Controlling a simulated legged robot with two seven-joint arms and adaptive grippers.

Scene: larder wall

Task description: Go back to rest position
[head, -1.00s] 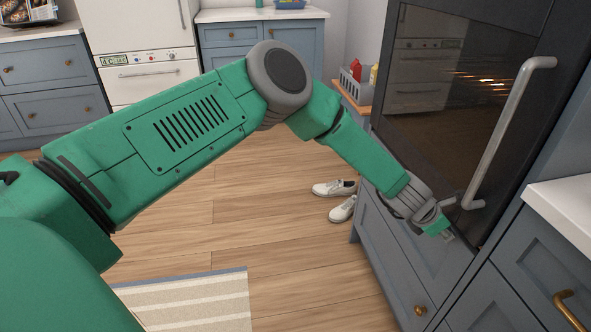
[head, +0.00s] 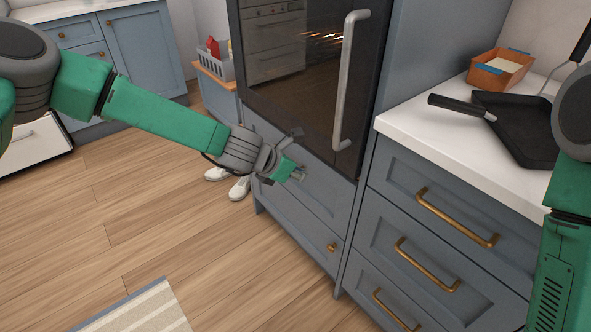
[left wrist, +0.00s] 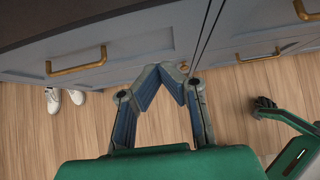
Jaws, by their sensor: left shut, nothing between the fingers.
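My left gripper (head: 292,172) is in front of the blue-grey cabinet front below the oven. In the left wrist view its fingers (left wrist: 166,72) come together at the tips with nothing between them. The oven (head: 300,75) has a dark glass door, which is shut, with a long vertical metal handle (head: 348,85). The gripper is below and left of this handle, apart from it. My right arm shows at the right edge of the head view, but its fingers are out of that view. In the left wrist view a dark gripper-like part shows at the right, its jaws unclear.
A white counter (head: 420,128) on the right bears a black pan (head: 520,130) and an orange container (head: 500,70). Drawers with brass handles (head: 428,265) are below it. White shoes (head: 238,188) stand on the floor behind my left gripper. The wooden floor (head: 130,215) at left is open.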

